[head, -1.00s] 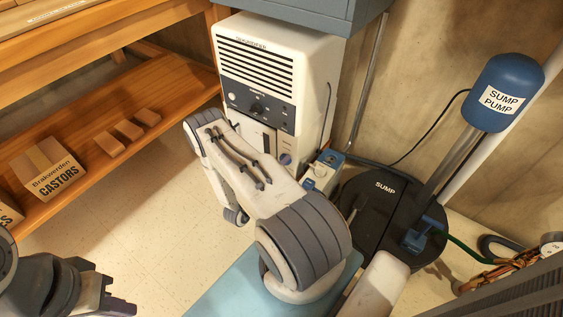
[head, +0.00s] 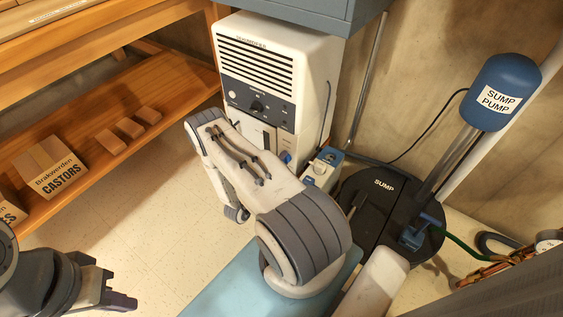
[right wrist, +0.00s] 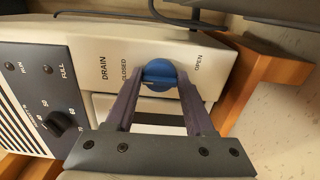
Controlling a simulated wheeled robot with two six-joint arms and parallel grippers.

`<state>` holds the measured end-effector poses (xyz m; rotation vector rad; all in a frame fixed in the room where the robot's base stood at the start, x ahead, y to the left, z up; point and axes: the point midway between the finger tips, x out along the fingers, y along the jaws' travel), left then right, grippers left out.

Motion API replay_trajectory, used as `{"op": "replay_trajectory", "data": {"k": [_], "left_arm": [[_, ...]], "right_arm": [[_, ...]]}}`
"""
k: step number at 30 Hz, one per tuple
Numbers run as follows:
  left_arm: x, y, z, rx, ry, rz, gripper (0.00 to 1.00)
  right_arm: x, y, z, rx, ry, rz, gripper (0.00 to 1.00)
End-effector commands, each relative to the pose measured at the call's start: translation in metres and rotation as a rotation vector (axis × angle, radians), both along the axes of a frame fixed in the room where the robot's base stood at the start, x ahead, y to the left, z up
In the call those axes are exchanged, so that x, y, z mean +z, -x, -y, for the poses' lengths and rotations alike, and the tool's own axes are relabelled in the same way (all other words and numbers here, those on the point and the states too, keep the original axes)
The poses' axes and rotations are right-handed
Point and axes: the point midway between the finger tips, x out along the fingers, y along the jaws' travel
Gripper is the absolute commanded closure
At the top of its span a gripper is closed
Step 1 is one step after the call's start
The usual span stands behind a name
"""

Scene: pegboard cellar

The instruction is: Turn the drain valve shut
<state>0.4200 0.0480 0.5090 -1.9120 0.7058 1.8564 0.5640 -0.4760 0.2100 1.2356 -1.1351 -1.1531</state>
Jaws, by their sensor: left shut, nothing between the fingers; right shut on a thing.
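The drain valve is a round blue knob (right wrist: 159,75) on the pale panel of a dehumidifier-like white unit (head: 315,60). It also shows in the head view (head: 285,157). In the right wrist view, "CLOSED" is printed left of the knob and "OPEN" right of it. A small pale mark on the knob sits at its lower left, on the CLOSED side. My right gripper (right wrist: 161,78) is shut on the knob, one finger on each side. My left gripper (head: 122,294) is shut and empty, low at the left.
A wooden shelf (head: 95,165) with a castors box (head: 50,168) and small blocks stands at the left. The black sump lid (head: 365,222) and blue sump pump (head: 500,80) are at the right. Pale floor (head: 140,210) lies open between shelf and unit.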

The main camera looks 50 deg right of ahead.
Motion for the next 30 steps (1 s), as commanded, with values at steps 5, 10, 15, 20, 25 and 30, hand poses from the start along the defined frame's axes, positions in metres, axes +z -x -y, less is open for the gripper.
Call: {"op": "replay_trajectory", "data": {"k": [5, 10, 15, 20, 25, 30], "left_arm": [[0.000, 0.000, 0.000, 0.000, 0.000, 0.000, 1.00], [0.000, 0.000, 0.000, 0.000, 0.000, 0.000, 1.00], [0.000, 0.000, 0.000, 0.000, 0.000, 0.000, 1.00], [0.004, 0.000, 0.000, 0.000, 0.000, 0.000, 1.00], [0.017, 0.000, 0.000, 0.000, 0.000, 0.000, 1.00], [0.028, 0.000, 0.000, 0.000, 0.000, 0.000, 1.00]], "right_arm": [[-0.001, 0.001, 0.000, 0.001, -0.003, -0.004, 1.00], [-0.001, 0.001, 0.000, 0.000, -0.003, -0.003, 0.35], [0.000, 0.001, 0.000, 0.000, -0.001, -0.001, 0.35], [0.001, 0.000, -0.007, 0.003, -0.002, -0.001, 0.35], [0.003, 0.001, -0.034, 0.009, -0.001, -0.002, 0.35], [0.003, 0.004, -0.067, 0.009, -0.001, -0.002, 0.35]]}}
